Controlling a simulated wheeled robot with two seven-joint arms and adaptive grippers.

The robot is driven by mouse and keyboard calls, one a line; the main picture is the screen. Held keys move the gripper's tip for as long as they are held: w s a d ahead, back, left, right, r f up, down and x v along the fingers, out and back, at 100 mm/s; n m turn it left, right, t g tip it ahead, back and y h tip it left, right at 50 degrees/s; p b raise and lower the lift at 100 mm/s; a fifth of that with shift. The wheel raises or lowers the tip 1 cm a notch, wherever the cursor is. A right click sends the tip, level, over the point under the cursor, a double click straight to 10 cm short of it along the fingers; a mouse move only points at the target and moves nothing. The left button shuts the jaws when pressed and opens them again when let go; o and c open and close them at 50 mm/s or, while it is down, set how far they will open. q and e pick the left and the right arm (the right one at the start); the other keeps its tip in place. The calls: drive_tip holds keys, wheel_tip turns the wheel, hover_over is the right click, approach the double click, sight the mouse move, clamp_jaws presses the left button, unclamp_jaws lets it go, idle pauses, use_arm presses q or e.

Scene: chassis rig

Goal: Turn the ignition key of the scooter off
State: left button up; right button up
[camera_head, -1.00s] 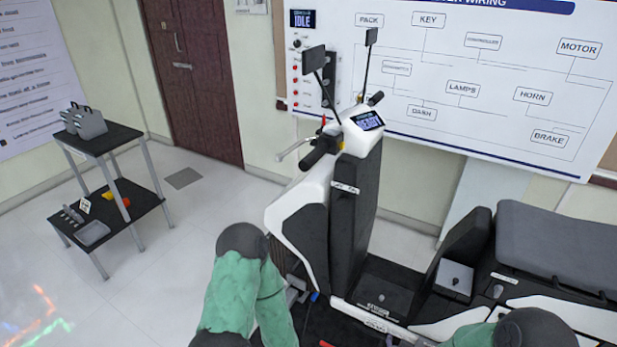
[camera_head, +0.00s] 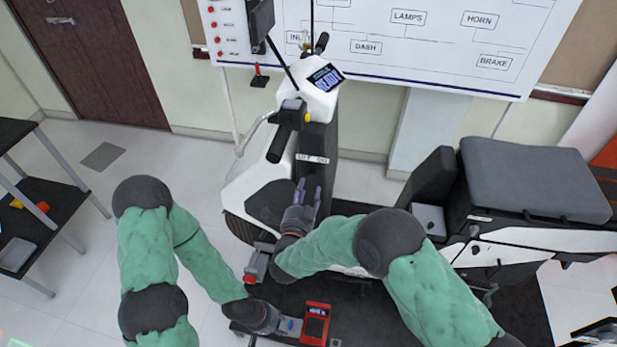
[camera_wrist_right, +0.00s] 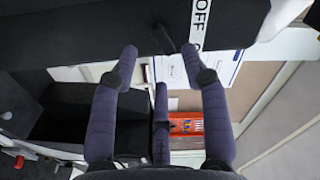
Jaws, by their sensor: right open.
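The white and black scooter (camera_head: 250,185) stands in the middle of the head view, its lit dash (camera_head: 325,80) reading like READY. A white label strip (camera_head: 312,159) crosses its front panel; in the right wrist view the label (camera_wrist_right: 201,18) reads OFF. A small dark piece (camera_wrist_right: 162,40) beside the label may be the ignition key; I cannot be sure. My right gripper (camera_head: 308,190) is just below the label. In the wrist view its open fingers (camera_wrist_right: 160,52) stand either side of that piece. My left gripper (camera_head: 290,326) is low, beside a red device; its jaws are unclear.
The red device (camera_head: 316,323) with a small screen is on the dark platform by the scooter. The scooter's seat (camera_head: 530,180) is at the right. A black shelf stand (camera_head: 60,235) is at the left edge.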

sight(311, 173)
drive_tip(key=w, duration=0.2)
drive_tip(key=w+d, duration=0.1)
drive_tip(key=w, duration=0.2)
drive_tip(key=shift+w, duration=0.3)
clamp_jaws()
